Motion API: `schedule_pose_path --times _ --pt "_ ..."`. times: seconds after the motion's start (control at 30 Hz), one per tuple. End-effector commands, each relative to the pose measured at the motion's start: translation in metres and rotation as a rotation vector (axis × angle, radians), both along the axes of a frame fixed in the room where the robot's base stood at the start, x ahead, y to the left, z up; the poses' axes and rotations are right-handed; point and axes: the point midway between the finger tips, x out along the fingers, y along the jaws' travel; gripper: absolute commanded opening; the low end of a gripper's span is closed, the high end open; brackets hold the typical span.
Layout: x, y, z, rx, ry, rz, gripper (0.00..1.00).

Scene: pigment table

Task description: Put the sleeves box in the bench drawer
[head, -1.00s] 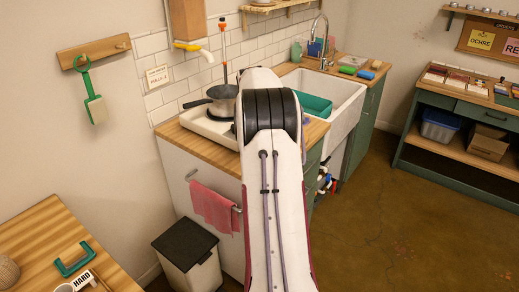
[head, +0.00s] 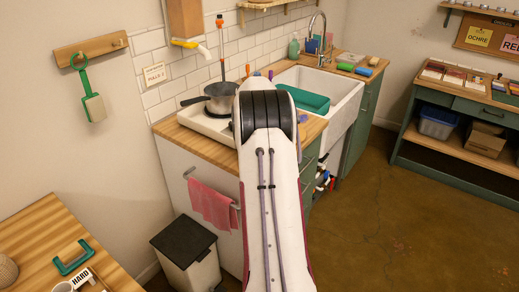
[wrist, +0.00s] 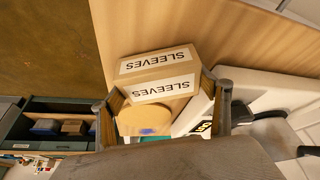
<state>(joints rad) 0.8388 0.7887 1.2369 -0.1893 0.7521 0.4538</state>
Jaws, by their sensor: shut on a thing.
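The sleeves box (wrist: 158,75) is a tan carton with white labels reading SLEEVES, seen in the wrist view. My gripper (wrist: 164,104) is shut on it, with a finger at either side. In the head view my arm hides the gripper and the box. A green bench (head: 452,137) stands at the right in the head view. A drawer front (head: 488,129) with a dark handle sits under its top and looks shut.
A stove with a grey pot (head: 221,97), a white sink (head: 343,98) with a teal basin (head: 304,99), and a pink towel (head: 212,206) surround my arm. A bin (head: 186,252) stands on the floor. Open floor (head: 385,220) lies between counter and bench.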

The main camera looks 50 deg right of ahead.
Motion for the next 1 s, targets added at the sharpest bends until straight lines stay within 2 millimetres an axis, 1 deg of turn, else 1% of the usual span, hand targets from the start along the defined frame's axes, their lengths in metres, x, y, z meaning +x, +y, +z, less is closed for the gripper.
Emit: schedule_pose_path --times 0.1,0.53,0.57,0.6,0.63,1.0 --pt "0.0001 -0.0001 -0.0037 -0.001 -0.001 0.0 0.48" --pt "0.0001 0.0 -0.0068 -0.001 0.0 0.0 0.48" --pt "0.0 0.0001 -0.0071 0.0 0.0 0.0 0.81" --pt "0.0001 0.0001 -0.0069 0.0 0.0 0.0 0.91" --pt "0.0001 0.0001 -0.0069 0.0 0.0 0.0 0.93" --pt "0.0001 0.0 -0.0063 -0.001 -0.001 0.0 0.93"
